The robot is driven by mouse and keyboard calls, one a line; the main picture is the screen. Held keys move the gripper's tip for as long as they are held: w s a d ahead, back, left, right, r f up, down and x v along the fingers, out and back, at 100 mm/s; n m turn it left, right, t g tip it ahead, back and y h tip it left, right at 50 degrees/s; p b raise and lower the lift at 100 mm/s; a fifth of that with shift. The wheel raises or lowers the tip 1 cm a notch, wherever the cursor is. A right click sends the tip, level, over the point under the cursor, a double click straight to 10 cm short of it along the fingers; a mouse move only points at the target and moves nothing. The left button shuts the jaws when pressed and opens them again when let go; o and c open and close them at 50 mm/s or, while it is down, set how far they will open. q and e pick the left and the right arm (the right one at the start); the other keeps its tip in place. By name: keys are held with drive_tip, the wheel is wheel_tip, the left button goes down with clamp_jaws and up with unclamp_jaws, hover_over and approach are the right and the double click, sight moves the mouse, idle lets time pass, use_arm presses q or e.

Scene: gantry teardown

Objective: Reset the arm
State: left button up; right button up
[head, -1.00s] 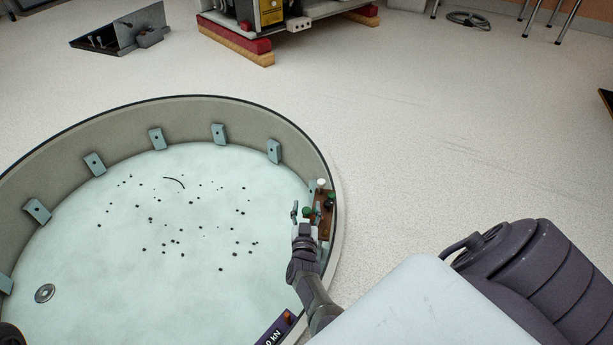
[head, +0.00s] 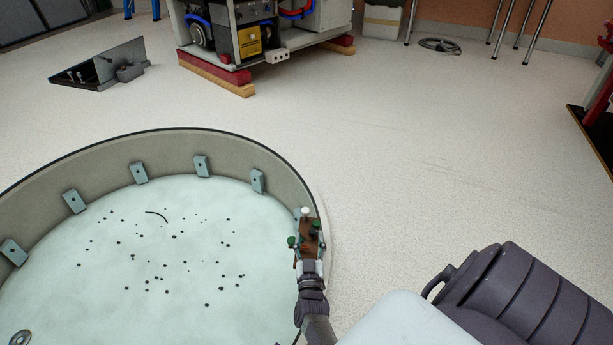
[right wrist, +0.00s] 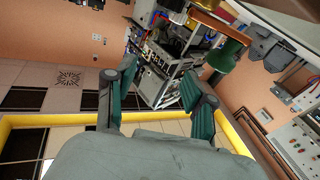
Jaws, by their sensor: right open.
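My right gripper (head: 309,256) is open at the right side of the large round pan. It overlaps the near end of a small brown board (head: 309,235) at the pan's rim. The board carries green and white knobs. I cannot tell whether the gripper touches it. In the right wrist view, the two teal finger pads (right wrist: 160,96) stand wide apart with nothing between them. A blurred green and brass-coloured part (right wrist: 228,52) shows above the right finger. My left gripper is not in view.
The round pan (head: 150,148) has grey brackets inside its wall and scattered dark specks on its floor. A machine (head: 245,35) on red and wooden blocks stands at the back. An angled black plate (head: 100,65) lies back left. The floor (head: 430,160) right of the pan is clear.

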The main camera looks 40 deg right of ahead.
sight(291, 241)
drive_tip(key=a+f+m+y, duration=0.1)
drive_tip(key=a+f, duration=0.2)
drive_tip(key=a, duration=0.4)
drive_tip(key=shift+s+a+g, duration=0.3)
drive_tip(key=shift+a, duration=0.1)
drive_tip(key=x, duration=0.8)
drive_tip(key=shift+w+r, duration=0.1)
